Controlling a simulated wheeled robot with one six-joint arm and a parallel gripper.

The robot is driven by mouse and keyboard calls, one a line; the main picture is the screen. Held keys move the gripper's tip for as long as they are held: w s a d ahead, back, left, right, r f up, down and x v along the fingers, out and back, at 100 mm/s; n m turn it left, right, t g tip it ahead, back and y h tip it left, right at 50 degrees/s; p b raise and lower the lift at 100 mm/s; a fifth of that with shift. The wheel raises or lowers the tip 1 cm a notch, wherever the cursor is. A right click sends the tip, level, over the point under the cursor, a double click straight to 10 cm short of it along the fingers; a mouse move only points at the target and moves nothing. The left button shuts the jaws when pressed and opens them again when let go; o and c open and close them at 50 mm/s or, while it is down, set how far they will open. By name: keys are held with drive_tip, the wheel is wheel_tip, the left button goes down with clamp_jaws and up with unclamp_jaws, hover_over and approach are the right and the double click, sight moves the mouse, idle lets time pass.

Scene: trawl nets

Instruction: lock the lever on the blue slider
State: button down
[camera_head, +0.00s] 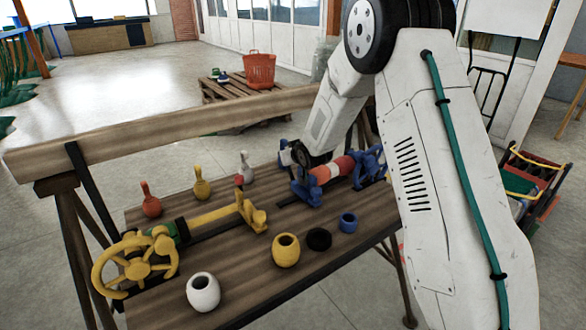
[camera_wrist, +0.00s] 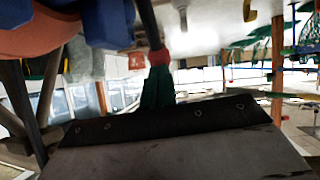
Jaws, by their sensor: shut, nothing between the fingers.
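The blue slider (camera_head: 308,191) is on the wooden bench, right of its middle, with a red and white cylinder (camera_head: 331,170) running from it to another blue part (camera_head: 370,161). My arm reaches down from the upper right, and my gripper (camera_head: 298,157) is shut and empty just above and behind the slider. I cannot tell whether it touches the slider. The lever is not clearly visible, and my arm hides part of the mechanism. In the wrist view, blurred blue (camera_wrist: 108,22) and orange (camera_wrist: 40,38) parts fill the upper left, very close.
The bench (camera_head: 235,262) also holds a yellow handwheel (camera_head: 136,266) with a yellow bar, several pins at the back, a white pot (camera_head: 203,292), a yellow pot (camera_head: 286,250), a black ring (camera_head: 319,239) and a blue ring (camera_head: 348,222). A wooden beam (camera_head: 150,130) runs behind.

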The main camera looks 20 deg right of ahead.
drive_tip(key=shift+w+a, duration=0.15)
drive_tip(key=shift+w, duration=0.15)
drive_tip(key=shift+r, duration=0.15)
idle(0.3)
drive_tip(key=w+r+v, duration=0.1)
drive_tip(key=r+v, duration=0.1)
drive_tip(key=v, duration=1.1)
drive_tip(key=shift+s+r, duration=0.25)
